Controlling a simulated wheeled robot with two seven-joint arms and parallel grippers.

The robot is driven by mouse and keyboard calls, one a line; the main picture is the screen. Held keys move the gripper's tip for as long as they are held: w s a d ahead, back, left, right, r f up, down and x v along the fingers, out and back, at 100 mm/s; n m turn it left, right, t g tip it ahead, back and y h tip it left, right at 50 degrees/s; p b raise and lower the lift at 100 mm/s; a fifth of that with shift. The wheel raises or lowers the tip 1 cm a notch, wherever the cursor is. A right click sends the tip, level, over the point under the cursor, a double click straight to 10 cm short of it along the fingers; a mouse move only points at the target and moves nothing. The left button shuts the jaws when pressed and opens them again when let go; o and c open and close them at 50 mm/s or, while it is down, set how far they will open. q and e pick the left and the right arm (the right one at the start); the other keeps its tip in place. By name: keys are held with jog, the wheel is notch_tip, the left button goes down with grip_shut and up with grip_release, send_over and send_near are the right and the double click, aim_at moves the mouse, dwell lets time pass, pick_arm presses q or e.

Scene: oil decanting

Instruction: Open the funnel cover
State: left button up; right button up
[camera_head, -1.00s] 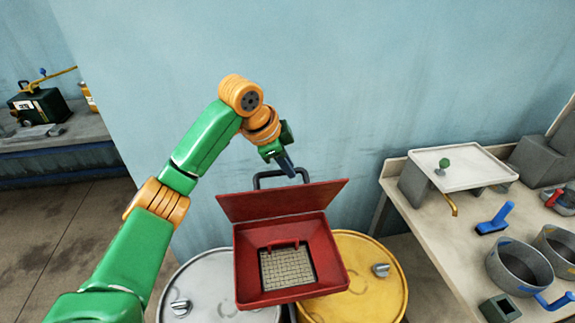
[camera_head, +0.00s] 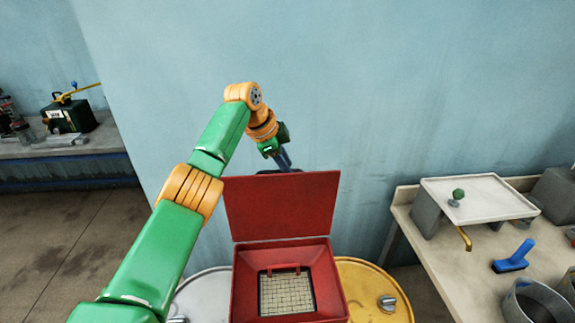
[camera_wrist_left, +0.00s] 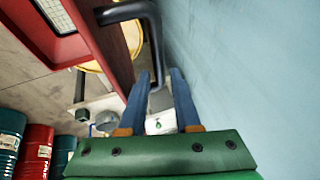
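The red funnel (camera_head: 242,283) has its red cover (camera_head: 283,207) standing raised, close to upright, at the back edge. The funnel's grid (camera_head: 287,294) with a small red handle shows inside. The cover's black handle (camera_head: 268,172) is mostly hidden behind the cover; it also shows in the left wrist view (camera_wrist_left: 156,45). My left gripper (camera_head: 285,160) is behind the cover's top edge. In the left wrist view its two blue fingers (camera_wrist_left: 161,80) stand apart, with the end of the handle between them. I cannot tell whether a finger touches it. My right gripper is out of view.
A silver drum (camera_head: 205,296) and a yellow drum (camera_head: 376,284) stand under the funnel. The blue wall (camera_head: 400,80) is close behind the gripper. A workbench (camera_head: 462,262) at right holds a raised tray (camera_head: 490,200), a blue-handled tool (camera_head: 513,258) and a pot (camera_head: 535,303).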

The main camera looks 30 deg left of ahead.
pick_arm(q)
jog(key=shift+o, duration=0.6)
jog(key=b+v, duration=0.1)
jog(key=v, duration=0.6)
jog(key=shift+f, duration=0.1)
